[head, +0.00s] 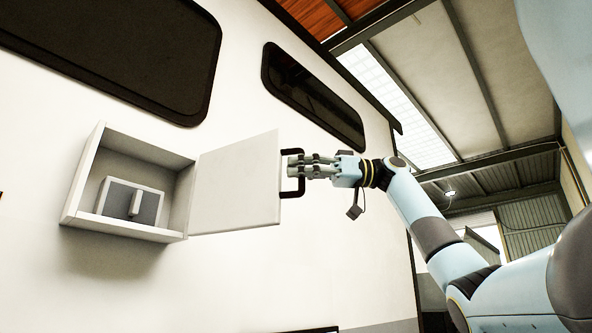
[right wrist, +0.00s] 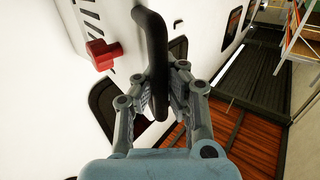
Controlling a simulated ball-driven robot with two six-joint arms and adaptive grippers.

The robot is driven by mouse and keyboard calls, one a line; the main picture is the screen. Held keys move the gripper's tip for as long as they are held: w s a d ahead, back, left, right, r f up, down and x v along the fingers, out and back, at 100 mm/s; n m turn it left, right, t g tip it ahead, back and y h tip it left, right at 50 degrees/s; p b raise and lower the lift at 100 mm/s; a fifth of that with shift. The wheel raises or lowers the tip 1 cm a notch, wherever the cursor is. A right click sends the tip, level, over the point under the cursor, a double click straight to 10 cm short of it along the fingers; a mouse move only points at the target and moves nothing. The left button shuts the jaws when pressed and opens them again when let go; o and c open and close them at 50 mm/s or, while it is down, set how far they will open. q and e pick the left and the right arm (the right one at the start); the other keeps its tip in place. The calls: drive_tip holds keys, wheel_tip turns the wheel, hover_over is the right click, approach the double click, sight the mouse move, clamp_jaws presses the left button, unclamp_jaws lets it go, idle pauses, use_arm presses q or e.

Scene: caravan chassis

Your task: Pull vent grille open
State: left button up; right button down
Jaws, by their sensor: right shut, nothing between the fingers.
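The vent grille (head: 238,185) appears as a plain white panel standing swung out from the right side of an open white box on the wall. My left gripper is out of view.
The open box (head: 85,180) holds a grey unit (head: 117,200) with a raised knob. The white caravan wall (head: 300,260) has dark windows (head: 310,95). A red fitting (right wrist: 103,53) sticks out in the right wrist view. Space right of the wall is open.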

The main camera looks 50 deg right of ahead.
drive_tip(key=c, duration=1.5)
unclamp_jaws()
drive_tip(key=shift+s+d, duration=0.25)
drive_tip(key=shift+s, duration=0.2)
drive_tip(key=shift+o, duration=1.1)
drive_tip(key=shift+w+a, duration=0.15)
drive_tip(key=shift+w, duration=0.05)
drive_tip(key=v, duration=1.2)
